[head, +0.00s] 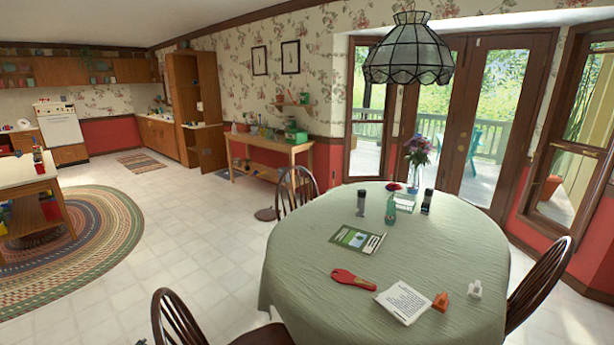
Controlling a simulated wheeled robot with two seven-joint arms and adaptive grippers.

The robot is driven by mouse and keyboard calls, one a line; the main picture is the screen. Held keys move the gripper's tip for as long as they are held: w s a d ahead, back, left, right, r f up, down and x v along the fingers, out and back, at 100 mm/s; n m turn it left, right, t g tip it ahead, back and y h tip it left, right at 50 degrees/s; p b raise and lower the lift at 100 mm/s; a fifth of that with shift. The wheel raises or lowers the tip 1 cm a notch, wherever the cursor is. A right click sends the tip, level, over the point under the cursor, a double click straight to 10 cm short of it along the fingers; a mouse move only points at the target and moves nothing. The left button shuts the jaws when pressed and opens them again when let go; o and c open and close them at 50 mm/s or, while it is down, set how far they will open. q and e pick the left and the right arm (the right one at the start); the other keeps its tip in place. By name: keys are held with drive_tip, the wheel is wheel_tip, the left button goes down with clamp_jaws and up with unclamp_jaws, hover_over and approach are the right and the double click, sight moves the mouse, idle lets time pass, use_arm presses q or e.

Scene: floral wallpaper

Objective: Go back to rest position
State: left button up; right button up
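Neither of my grippers shows in the head view, and no part of my arms can be made out with certainty. The round table (300,262) with a pale green cloth stands in front, to the right. On it lie a green and white booklet (357,239), a red tool-like item (352,279), a printed white sheet (403,301), an orange item (440,301) and a small white item (474,289). Toward its back stand two dark bottles (426,201) and a vase of flowers (417,158).
Wooden chairs stand around the table, one at the front left (178,318), one behind (296,188) and one at the right (540,285). A glass lamp (409,55) hangs above. The tiled floor (180,220) at left is clear, beside a braided rug (95,240).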

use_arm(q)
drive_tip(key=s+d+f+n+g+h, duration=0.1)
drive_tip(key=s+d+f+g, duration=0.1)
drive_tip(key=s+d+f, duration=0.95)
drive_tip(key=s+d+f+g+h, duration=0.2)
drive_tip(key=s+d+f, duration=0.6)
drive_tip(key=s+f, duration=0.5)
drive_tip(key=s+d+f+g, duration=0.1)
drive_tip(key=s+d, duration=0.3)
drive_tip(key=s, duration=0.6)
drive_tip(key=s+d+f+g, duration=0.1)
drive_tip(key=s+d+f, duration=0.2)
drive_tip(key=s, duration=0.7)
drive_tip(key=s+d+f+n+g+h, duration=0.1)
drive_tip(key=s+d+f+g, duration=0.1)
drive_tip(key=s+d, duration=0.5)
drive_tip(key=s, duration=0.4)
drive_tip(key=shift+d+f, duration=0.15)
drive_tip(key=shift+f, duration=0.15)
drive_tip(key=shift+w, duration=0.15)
